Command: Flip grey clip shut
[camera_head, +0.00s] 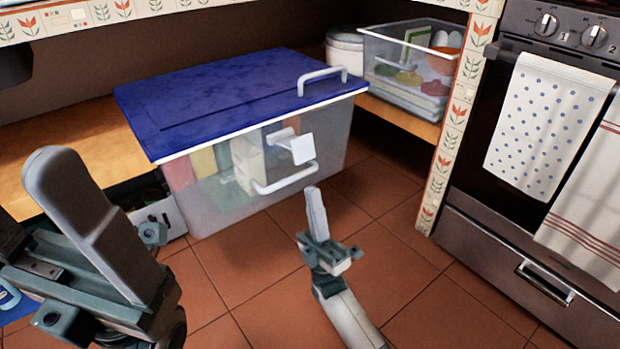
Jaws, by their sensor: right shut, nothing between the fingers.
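A clear storage box (250,185) with a blue lid (235,95) stands in front of the shelf, its lid lying on top. A pale grey clip (297,148) is at the front side of the box, just below the lid's rim. Its flap appears to stick outward from the wall; its exact angle is hard to tell. My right gripper (316,203) is shut and empty, pointing up, below the clip and apart from it in the picture. My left gripper (70,185) is large at the left, away from the box; I cannot tell how its fingers stand.
A pale handle (285,180) juts from the box front below the clip, and another (322,76) rises at the lid's right end. A smaller clear bin (405,88) stands on the wooden shelf behind. The oven (560,225) with hanging towels is at right. Tiled floor (410,275) is open between.

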